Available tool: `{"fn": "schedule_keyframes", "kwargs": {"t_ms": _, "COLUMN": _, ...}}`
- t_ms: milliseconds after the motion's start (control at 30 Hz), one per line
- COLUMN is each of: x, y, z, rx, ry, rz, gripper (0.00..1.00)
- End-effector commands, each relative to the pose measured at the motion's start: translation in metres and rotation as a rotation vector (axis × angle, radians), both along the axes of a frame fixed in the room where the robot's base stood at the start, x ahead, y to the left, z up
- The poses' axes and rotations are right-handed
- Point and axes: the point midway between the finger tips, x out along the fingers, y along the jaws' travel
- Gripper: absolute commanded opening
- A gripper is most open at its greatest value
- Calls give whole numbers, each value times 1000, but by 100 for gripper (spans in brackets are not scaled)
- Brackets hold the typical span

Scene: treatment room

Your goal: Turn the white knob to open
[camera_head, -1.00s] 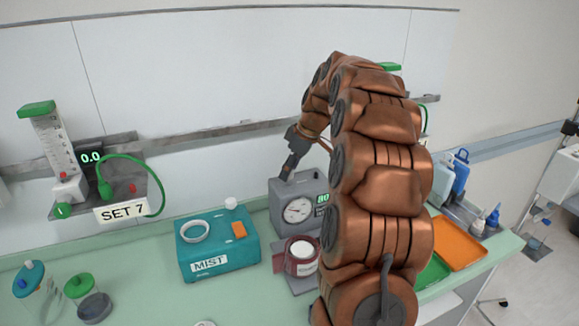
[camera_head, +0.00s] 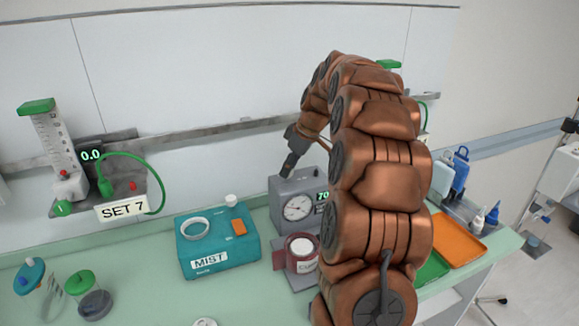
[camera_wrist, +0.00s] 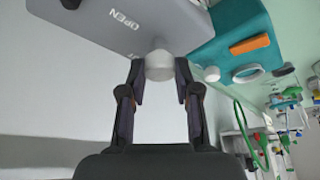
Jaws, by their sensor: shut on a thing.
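The white knob (camera_wrist: 159,66) sits on the top of a grey box in the wrist view, near the printed word OPEN. The fingers of my gripper (camera_wrist: 160,75) are shut on it, one on each side. In the head view the grey box (camera_head: 283,222) stands on the green counter, with a round dial and a green display reading about 70. My gripper (camera_head: 288,167) reaches down to the box's top left from behind. The knob is hidden there by my gripper, and my arm covers the box's right side.
A teal MIST box (camera_head: 220,252) stands left of the grey box. A round dark red container (camera_head: 301,254) is in front of it. Green-lidded jars stand at left, and an orange tray (camera_head: 458,243) at right.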

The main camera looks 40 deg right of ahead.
Motion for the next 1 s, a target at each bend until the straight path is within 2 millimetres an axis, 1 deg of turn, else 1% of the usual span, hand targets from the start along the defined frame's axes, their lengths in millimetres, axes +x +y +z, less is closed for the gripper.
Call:
{"fn": "schedule_keyframes", "kwargs": {"t_ms": 267, "x": 0, "y": 1, "z": -2, "rx": 0, "ry": -1, "rz": -38, "gripper": 0}}
{"fn": "schedule_keyframes", "kwargs": {"t_ms": 467, "x": 0, "y": 1, "z": -3, "rx": -3, "ry": -4, "rz": -146, "gripper": 0}}
{"fn": "schedule_keyframes", "kwargs": {"t_ms": 733, "x": -1, "y": 2, "z": -5, "rx": 0, "ry": 1, "rz": -383, "gripper": 0}}
{"fn": "schedule_keyframes", "kwargs": {"t_ms": 1000, "x": -1, "y": 3, "z": -2, "rx": -4, "ry": -3, "rz": -639, "gripper": 0}}
